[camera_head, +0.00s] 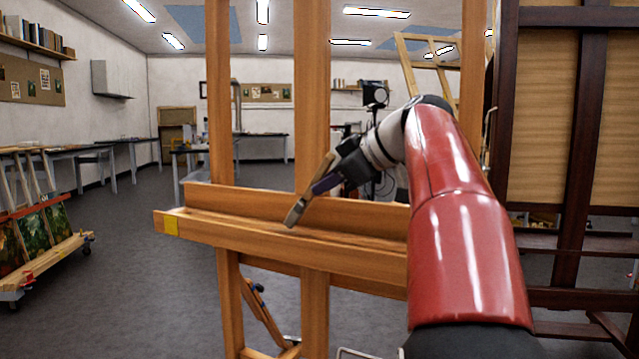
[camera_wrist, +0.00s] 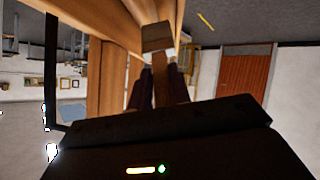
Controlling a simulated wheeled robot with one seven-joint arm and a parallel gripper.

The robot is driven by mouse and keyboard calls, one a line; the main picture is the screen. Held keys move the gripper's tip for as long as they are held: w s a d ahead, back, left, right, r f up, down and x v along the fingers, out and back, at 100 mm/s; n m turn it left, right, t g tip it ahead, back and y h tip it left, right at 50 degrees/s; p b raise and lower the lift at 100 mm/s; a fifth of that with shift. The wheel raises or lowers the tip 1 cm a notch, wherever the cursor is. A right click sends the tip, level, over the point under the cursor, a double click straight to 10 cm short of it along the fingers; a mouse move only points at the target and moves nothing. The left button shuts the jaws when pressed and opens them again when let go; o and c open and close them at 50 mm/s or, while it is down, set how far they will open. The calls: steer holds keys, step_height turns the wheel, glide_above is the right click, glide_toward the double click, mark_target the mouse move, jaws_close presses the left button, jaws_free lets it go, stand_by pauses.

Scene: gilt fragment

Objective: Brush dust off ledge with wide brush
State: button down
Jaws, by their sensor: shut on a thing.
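The wooden easel ledge (camera_head: 350,254) runs across the middle of the head view, with a yellow patch (camera_head: 171,225) near its left end. My gripper (camera_head: 326,184) is shut on the wide brush (camera_head: 297,211), just above the ledge. The brush slants down to the left and its bristle end is at or just over the ledge's trough; I cannot tell whether it touches. In the wrist view the brush (camera_wrist: 158,38) points away between the dark fingers (camera_wrist: 160,88). No dust can be made out on the ledge at this size.
Upright easel posts (camera_head: 312,100) rise behind the ledge. A dark wooden easel (camera_head: 565,130) stands close on the right. A cart with paintings (camera_head: 38,240) stands at the left. Open grey floor (camera_head: 120,280) lies between the cart and the ledge.

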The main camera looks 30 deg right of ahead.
steer(key=s+d, duration=0.4)
steer(key=s, duration=0.2)
steer(key=shift+d+r, duration=0.3)
steer(key=shift+d, duration=0.1)
stand_by(0.7)
step_height(320, 180, up, 9)
steer(key=p, duration=0.4)
stand_by(0.4)
stand_by(0.8)
